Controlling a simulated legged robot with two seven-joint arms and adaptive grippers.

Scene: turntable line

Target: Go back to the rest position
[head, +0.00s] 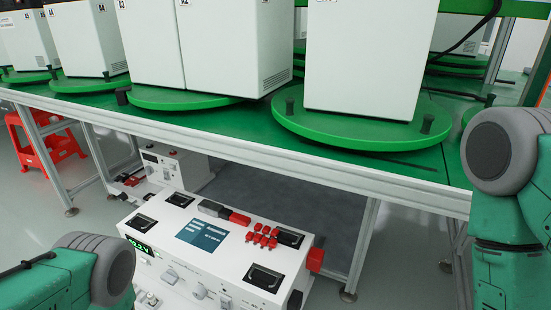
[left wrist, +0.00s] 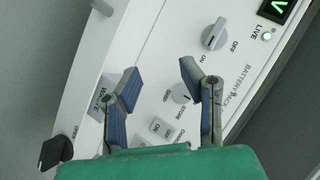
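My left gripper (left wrist: 158,88) shows in the left wrist view with its two blue-padded fingers spread apart and nothing between them. It is in front of a white battery pack panel (left wrist: 150,60) with knobs and switches. I cannot tell whether a fingertip touches the panel. In the head view, parts of my left arm show at the lower left and parts of my right arm at the right edge. Neither gripper shows in the head view. The white test unit (head: 222,250) with a green display and red connectors stands low in the middle.
A green-topped workbench (head: 240,135) runs across the scene above the unit. Green turntables (head: 350,128) on it carry white cabinets (head: 365,55). A red stool (head: 50,145) stands at the left. Grey floor shows at the lower left and beneath the bench.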

